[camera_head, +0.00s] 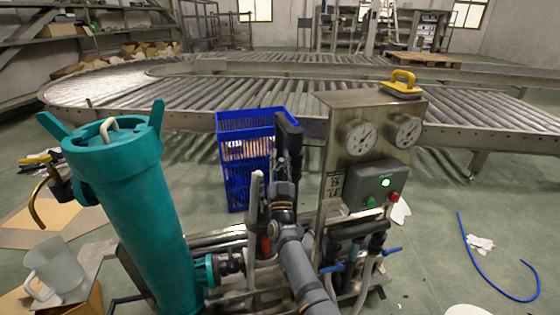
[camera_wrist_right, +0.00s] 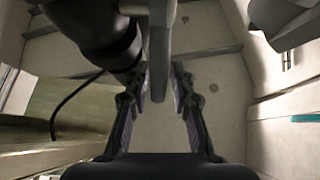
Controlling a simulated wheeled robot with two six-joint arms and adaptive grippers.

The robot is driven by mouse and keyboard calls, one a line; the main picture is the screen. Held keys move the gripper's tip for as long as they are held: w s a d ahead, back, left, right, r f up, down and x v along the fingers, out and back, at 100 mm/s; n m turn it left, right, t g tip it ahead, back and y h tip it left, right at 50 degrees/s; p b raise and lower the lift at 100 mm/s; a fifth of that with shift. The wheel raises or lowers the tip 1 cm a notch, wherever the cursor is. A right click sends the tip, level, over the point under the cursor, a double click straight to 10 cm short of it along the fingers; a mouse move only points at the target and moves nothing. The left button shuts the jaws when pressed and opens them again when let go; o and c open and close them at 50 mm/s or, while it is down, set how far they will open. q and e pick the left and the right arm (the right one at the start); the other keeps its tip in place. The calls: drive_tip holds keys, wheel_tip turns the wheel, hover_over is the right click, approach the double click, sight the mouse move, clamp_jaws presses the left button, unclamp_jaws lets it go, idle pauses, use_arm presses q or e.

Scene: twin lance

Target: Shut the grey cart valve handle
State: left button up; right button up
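The cart valve's grey handle (camera_head: 256,200) looks like a light grey upright lever in the head view, left of dark pipe and gripper parts. In the right wrist view the grey handle (camera_wrist_right: 158,60) comes down from the top edge, its rounded end between the two fingers. My right gripper (camera_head: 273,172) is dark and partly merges with the fittings behind it. In the right wrist view my right gripper (camera_wrist_right: 163,80) is open, fingers on both sides of the handle; a gap shows, but contact is unclear. My left gripper is not visible.
A teal filter cylinder (camera_head: 135,200) stands on the cart's left. A steel panel with gauges (camera_head: 359,138) and a control box (camera_head: 377,187) rises on the right. A blue crate (camera_head: 238,180) stands behind. A roller conveyor (camera_head: 330,92) crosses the back.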

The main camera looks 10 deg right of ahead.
wheel_tip(320, 180, up, 10)
drive_tip(key=shift+f, duration=0.15)
drive_tip(key=shift+c, duration=0.2)
